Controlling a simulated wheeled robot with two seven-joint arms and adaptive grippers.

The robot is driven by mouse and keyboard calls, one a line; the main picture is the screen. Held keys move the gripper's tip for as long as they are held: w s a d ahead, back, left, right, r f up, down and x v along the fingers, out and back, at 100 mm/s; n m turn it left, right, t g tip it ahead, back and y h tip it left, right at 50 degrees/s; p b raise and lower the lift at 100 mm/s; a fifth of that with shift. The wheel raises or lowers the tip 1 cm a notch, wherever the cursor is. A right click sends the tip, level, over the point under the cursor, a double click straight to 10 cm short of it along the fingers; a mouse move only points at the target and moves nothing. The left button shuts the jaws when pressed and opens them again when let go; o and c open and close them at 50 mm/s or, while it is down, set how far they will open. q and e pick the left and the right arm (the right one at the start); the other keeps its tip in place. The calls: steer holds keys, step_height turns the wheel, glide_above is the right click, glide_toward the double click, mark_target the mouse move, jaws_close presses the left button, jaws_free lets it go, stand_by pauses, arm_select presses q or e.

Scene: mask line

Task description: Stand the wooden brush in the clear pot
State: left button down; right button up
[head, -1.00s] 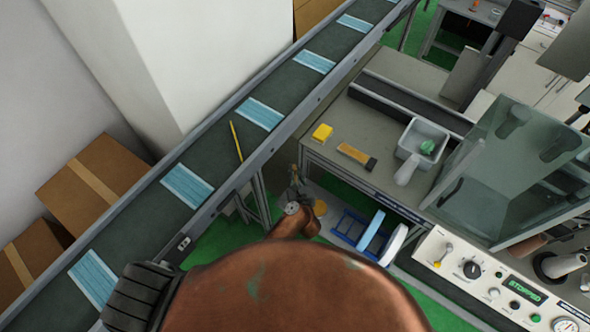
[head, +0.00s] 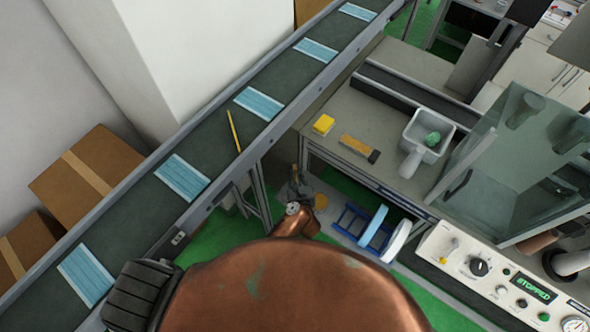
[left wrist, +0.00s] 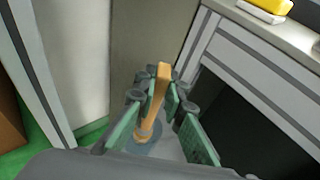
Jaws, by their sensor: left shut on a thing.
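My left gripper (head: 296,190) hangs in front of the gap between the conveyor and the bench. In the left wrist view its green-padded fingers (left wrist: 158,112) are shut on an upright wooden stick that looks like the wooden brush (left wrist: 158,95). A blue-grey round shape shows below the stick; I cannot tell what it is. In the head view the brush is only a small brown tip. I cannot make out the clear pot in either view. My right gripper is not in view.
The conveyor (head: 150,225) carries blue masks and a yellow pencil (head: 233,131). A glass-sided cabinet (head: 520,165) stands at right.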

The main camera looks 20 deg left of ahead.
arm_select(q)
steer(key=c, duration=1.9)
jaws_free()
steer(key=shift+c, duration=0.2)
step_height(320, 180, up, 13)
steer(key=p, duration=1.1)
steer(key=s+d+r+m+h+b, duration=0.2)
steer(key=s+d+r+b, duration=0.1)
steer(key=r, duration=0.4)
steer(key=s+d+r+m+t+h+b, duration=0.1)
steer(key=s+d+r+m+h+b, duration=0.1)
steer(key=d+r, duration=0.4)
steer(key=shift+s+r+m+h+b, duration=0.3)
steer(key=shift+s+r+h+b, duration=0.25)
steer(key=shift+r+h+b, duration=0.45)
steer(key=shift+d+r, duration=0.1)
steer(key=shift+r, duration=0.15)
